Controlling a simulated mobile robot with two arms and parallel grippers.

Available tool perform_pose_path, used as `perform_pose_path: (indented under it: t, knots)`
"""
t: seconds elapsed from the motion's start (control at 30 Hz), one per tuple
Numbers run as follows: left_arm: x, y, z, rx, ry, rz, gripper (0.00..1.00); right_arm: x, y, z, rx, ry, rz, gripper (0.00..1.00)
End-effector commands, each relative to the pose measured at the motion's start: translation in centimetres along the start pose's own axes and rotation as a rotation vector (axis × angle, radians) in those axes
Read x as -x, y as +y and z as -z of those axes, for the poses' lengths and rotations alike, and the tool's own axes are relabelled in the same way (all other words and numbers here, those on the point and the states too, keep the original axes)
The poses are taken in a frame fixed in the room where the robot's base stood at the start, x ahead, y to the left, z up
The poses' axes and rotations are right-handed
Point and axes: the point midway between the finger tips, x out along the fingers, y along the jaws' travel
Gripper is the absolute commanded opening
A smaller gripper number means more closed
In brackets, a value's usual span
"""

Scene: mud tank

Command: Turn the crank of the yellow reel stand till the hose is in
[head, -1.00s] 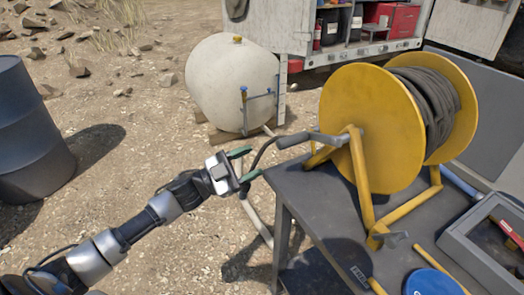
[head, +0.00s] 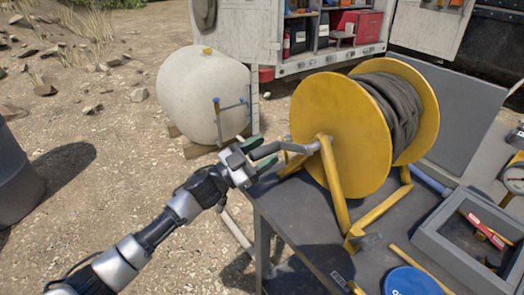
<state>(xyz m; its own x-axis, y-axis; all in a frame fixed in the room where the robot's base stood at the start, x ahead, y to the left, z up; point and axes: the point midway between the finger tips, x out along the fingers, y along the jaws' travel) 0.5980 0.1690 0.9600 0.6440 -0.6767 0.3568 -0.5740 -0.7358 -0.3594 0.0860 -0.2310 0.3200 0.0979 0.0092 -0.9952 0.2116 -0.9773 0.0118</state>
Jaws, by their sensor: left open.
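The yellow reel stand (head: 345,135) stands on the dark table, with dark hose (head: 400,108) wound on its drum between two yellow flanges. The hose's free end cannot be made out. My right gripper is out of view.
The dark table (head: 300,212) also holds a grey tray (head: 440,232) with tools and a blue lid (head: 410,281). A white tank (head: 203,95) stands behind on the gravel. A dark barrel (head: 15,180) is at the left edge. Open gravel lies between barrel and table.

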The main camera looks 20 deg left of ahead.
Motion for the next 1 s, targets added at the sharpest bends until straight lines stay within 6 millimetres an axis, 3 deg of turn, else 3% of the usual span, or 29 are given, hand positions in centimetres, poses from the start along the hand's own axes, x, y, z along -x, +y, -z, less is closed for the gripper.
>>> perform_pose_path:
  t: [0.2,0.57,1.0]
  knots:
    - [-0.01,0.02,-0.03,0.0,0.0,0.0,0.53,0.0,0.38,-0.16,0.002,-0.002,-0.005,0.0]
    - [0.02,0.03,-0.02,-0.001,0.0,-0.001,0.0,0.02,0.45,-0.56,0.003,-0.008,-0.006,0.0]
    - [-0.2,-0.48,0.56,-0.058,0.0,-0.024,0.0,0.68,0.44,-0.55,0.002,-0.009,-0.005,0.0]
